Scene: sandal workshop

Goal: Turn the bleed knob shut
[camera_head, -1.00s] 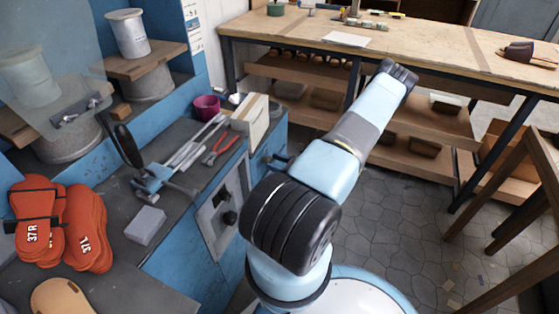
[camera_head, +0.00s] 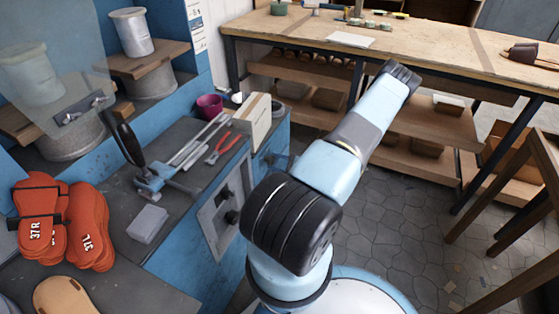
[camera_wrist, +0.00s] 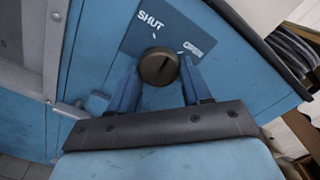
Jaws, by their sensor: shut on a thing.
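The bleed knob (camera_wrist: 158,67) is a round, dark bronze knob on a blue panel in the wrist view. In the head view the knob and fingertips are hidden.
A wooden workbench (camera_head: 405,40) spans the back.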

